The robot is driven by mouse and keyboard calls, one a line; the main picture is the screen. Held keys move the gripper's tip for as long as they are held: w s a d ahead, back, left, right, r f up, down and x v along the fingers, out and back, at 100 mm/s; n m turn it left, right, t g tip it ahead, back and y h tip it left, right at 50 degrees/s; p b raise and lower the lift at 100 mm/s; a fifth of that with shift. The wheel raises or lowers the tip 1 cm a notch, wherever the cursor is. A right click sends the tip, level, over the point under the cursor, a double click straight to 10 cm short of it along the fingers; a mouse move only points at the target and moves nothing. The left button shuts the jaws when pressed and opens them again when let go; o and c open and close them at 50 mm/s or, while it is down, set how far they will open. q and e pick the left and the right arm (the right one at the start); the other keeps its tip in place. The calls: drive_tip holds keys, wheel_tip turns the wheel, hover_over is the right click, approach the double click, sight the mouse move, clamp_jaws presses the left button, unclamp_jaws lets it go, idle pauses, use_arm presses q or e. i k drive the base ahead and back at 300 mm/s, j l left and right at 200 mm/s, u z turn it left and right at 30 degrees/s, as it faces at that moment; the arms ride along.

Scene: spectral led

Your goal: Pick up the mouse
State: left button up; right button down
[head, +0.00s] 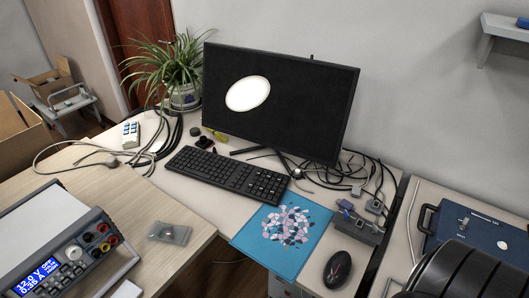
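A black computer mouse (338,270) lies on the light desk near its front right corner. It sits just right of a blue mouse pad (262,250) with a pink and white pattern, and appears to be off the pad. Nothing covers the mouse. Neither of my gripper's fingers can be made out in the head view.
A keyboard (228,173) and a large monitor (262,100) stand behind the pad. Cables and a grey box (358,224) lie behind the mouse. A power supply (65,240) stands at the left. A dark rounded shape fills the bottom right, beside a blue case (478,232).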

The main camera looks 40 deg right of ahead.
sight(337, 269)
drive_tip(key=l+z, duration=0.25)
drive_tip(key=z, duration=0.2)
drive_tip(key=l+z, duration=0.25)
drive_tip(key=z, duration=0.2)
drive_tip(key=l+z, duration=0.2)
drive_tip(key=z, duration=0.25)
drive_tip(key=k+l+z, duration=0.35)
drive_tip(key=k+j, duration=0.1)
